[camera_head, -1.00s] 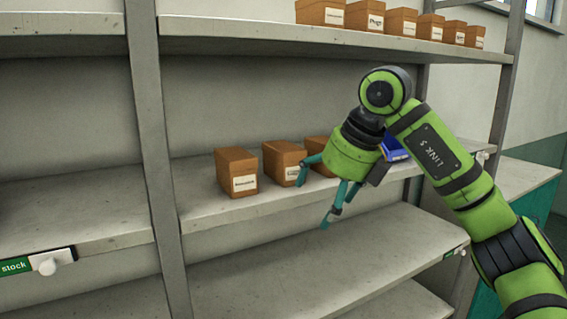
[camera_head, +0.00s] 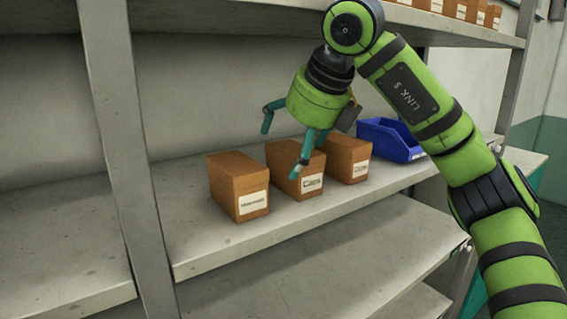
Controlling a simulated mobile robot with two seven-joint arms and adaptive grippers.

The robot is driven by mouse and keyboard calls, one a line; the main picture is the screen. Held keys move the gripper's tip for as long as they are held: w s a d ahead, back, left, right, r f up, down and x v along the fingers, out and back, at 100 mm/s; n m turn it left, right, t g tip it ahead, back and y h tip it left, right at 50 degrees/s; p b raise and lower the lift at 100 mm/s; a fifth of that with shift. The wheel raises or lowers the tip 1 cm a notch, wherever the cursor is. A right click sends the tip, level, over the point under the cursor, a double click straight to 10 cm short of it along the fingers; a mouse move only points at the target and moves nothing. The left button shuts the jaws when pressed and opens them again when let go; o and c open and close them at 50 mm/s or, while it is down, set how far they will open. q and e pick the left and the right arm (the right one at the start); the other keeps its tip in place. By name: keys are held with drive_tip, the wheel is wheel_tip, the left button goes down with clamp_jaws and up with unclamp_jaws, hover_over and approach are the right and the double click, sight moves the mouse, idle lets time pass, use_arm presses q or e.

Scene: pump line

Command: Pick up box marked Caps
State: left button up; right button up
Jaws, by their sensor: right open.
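Three brown boxes stand in a row on the middle shelf, each with a white label on its front. The middle box (camera_head: 283,165) has a blurred label that may read Caps. The left box (camera_head: 235,178) has a longer word, and the label of the right box (camera_head: 345,150) is too small to read. My right gripper (camera_head: 284,150) is open and empty, pointing down above and in front of the middle box. One finger overlaps the front of that box in the picture; I cannot tell whether it touches. My left gripper is not in view.
A blue bin (camera_head: 392,140) sits right of the boxes, partly behind my right arm. A grey upright post (camera_head: 120,150) stands to the left. The upper shelf (camera_head: 220,22) holds several more brown boxes at its right end. The lower shelf (camera_head: 330,262) is bare.

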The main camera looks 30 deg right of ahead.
sight(288, 166)
drive_tip(key=shift+w+d+f+p, duration=0.15)
drive_tip(key=shift+w+f+p, duration=0.05)
drive_tip(key=shift+f+p, duration=0.35)
drive_tip(key=shift+w+d+f+p, duration=0.1)
drive_tip(key=shift+w+f+p, duration=0.1)
drive_tip(key=shift+f+p, duration=0.3)
drive_tip(key=shift+x, duration=1.2)
drive_tip(key=shift+w+f, duration=0.25)
drive_tip(key=shift+f, duration=0.05)
drive_tip(key=c, duration=0.4)
drive_tip(key=shift+s, duration=0.1)
drive_tip(key=c, duration=0.7)
drive_tip(key=shift+c, duration=0.5)
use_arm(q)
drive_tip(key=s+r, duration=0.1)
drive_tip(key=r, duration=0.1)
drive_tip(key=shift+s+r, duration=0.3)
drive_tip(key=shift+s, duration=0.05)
